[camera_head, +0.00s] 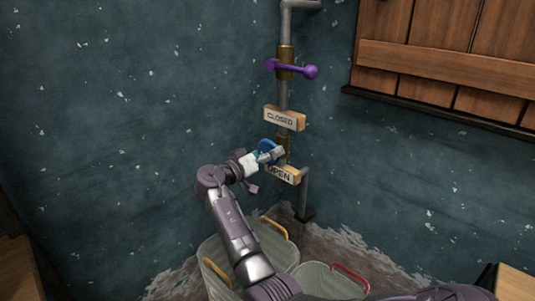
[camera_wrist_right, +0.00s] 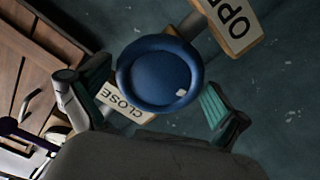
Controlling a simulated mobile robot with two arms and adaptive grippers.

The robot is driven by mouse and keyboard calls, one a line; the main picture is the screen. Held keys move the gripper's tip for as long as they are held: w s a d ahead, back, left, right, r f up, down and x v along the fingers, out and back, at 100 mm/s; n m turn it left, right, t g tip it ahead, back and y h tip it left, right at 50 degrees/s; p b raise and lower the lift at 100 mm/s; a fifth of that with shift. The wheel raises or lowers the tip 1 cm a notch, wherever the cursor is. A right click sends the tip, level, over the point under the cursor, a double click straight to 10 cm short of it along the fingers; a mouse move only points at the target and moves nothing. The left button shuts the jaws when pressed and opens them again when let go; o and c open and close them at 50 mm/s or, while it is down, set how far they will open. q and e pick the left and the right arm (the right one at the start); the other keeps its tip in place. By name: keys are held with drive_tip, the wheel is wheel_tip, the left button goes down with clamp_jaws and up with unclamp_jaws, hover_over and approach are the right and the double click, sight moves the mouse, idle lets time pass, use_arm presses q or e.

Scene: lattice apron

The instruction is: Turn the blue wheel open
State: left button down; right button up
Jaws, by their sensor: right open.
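The blue wheel (camera_head: 266,146) sits on a brass valve body (camera_head: 283,149) on the vertical pipe, between the CLOSED sign (camera_head: 281,119) and the OPEN sign (camera_head: 280,174). My right gripper (camera_head: 268,156) is at the wheel and partly covers it. In the right wrist view the round blue wheel (camera_wrist_right: 160,72) faces the camera, with a small pale mark near its edge. My right gripper's open fingers (camera_wrist_right: 154,82) stand on either side of it. I cannot tell whether either finger touches the rim. My left gripper is not in view.
A purple lever (camera_head: 292,69) is higher on the same pipe (camera_head: 283,95). A wooden shutter (camera_head: 450,60) hangs on the right wall. Two pale bins stand below, one with yellow handles (camera_head: 222,265) and one with a red handle (camera_head: 325,280). The left wall is clear.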

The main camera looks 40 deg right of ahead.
drive_tip(key=c, duration=0.9)
